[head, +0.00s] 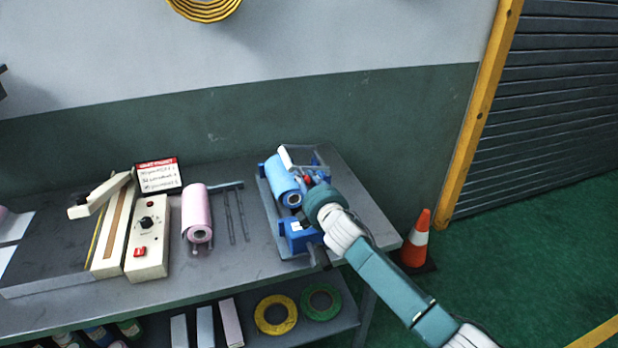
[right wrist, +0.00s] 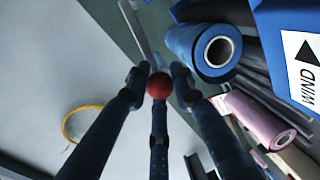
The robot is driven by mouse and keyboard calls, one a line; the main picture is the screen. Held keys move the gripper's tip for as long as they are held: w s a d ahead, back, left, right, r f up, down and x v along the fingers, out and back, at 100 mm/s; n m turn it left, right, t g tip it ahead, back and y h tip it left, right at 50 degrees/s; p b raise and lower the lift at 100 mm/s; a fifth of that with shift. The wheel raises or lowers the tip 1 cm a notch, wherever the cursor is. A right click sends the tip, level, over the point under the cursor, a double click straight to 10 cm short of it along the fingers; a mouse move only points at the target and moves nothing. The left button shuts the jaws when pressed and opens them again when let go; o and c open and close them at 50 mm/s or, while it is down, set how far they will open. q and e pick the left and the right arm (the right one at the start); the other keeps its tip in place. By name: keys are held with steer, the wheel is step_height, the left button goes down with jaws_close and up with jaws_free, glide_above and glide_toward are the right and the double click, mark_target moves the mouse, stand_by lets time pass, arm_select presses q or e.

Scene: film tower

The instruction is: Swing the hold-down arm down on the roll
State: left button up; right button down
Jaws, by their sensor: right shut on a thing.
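The blue roll (head: 282,181) lies on the blue film tower (head: 299,238) at the right end of the table. The roll also shows in the right wrist view (right wrist: 186,42), with its open core facing the camera. The pale hold-down arm (head: 290,162) shows above the roll's far end, apparently clear of it. The arm's bar also shows in the right wrist view (right wrist: 136,27). My right gripper (right wrist: 158,82) is shut on its red knob (right wrist: 159,86). In the head view, my right gripper (head: 311,187) partly hides the tower. My left gripper is not in view.
A cream sealer (head: 148,240) and a sign (head: 158,174) are farther left. A cone (head: 415,238) stands on the floor. Tape rolls (head: 275,315) lie on the lower shelf.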

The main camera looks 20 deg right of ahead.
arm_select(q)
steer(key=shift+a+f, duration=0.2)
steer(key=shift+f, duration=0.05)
arm_select(e)
steer(key=shift+a+f+n, duration=0.3)
steer(key=shift+f+n, duration=0.1)
steer(key=shift+f, duration=0.1)
steer(key=c, duration=1.5)
jaws_free()
steer(key=shift+o, duration=0.2)
steer(key=s+r, duration=0.2)
steer(key=s, duration=1)
steer(key=shift+d, duration=0.15)
steer(key=shift+w+f, duration=0.1)
